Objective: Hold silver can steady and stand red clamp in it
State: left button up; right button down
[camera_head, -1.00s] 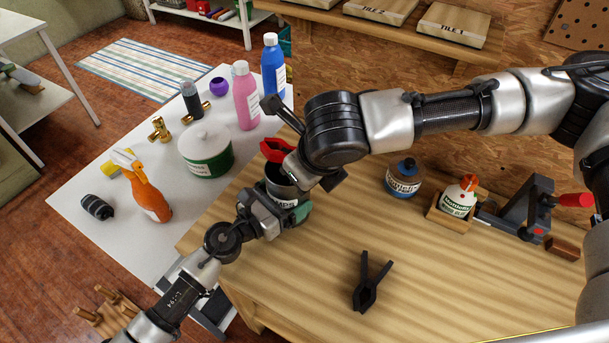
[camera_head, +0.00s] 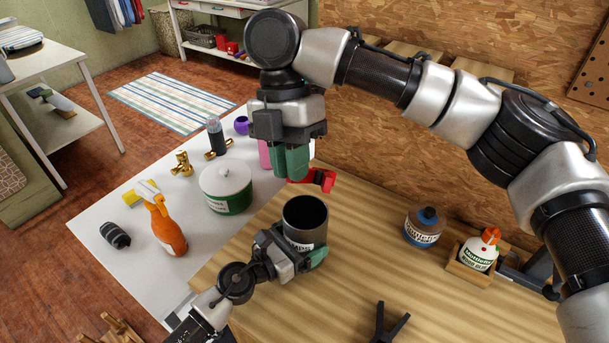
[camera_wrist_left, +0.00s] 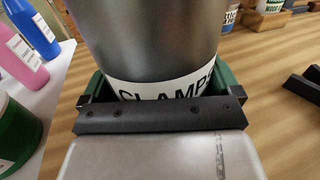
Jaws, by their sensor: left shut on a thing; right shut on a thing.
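The silver can (camera_head: 306,222) stands upright on the wooden bench, its dark mouth facing up and its label partly hidden. My left gripper (camera_head: 290,258) is shut around the can low on its side. The left wrist view shows the can (camera_wrist_left: 150,40) between the green finger pads, with "CLAMPS" partly readable. My right gripper (camera_head: 291,162) points down above and behind the can and is shut on the red clamp (camera_head: 318,180). The clamp lies roughly sideways, apart from the can's rim in the picture; part of it is hidden by the fingers.
A black clamp (camera_head: 388,324) lies on the wooden bench (camera_head: 355,265) at front right. A lidded green-and-white pot (camera_head: 226,188) and an orange spray bottle (camera_head: 166,228) stand on the white table at left.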

pick_arm(q)
jog(key=shift+d, duration=0.15)
pick_arm(e)
jog(key=w+d+r+m+t+y, duration=0.25)
jog(key=m+t+y, duration=0.35)
jog(key=m, duration=0.4)
jog(key=w+d+r+m+t+y, duration=0.1)
jog(key=w+d+m+t+y, duration=0.25)
jog(key=m+y, duration=0.5)
notch_tip(320, 180, down, 16)
jog(key=shift+w+a+r+m, duration=0.15)
jog(key=shift+w+a+m, duration=0.15)
jog(key=shift+m, duration=0.15)
jog(key=shift+g+h, duration=0.25)
jog(key=c, duration=1.1)
grip_release()
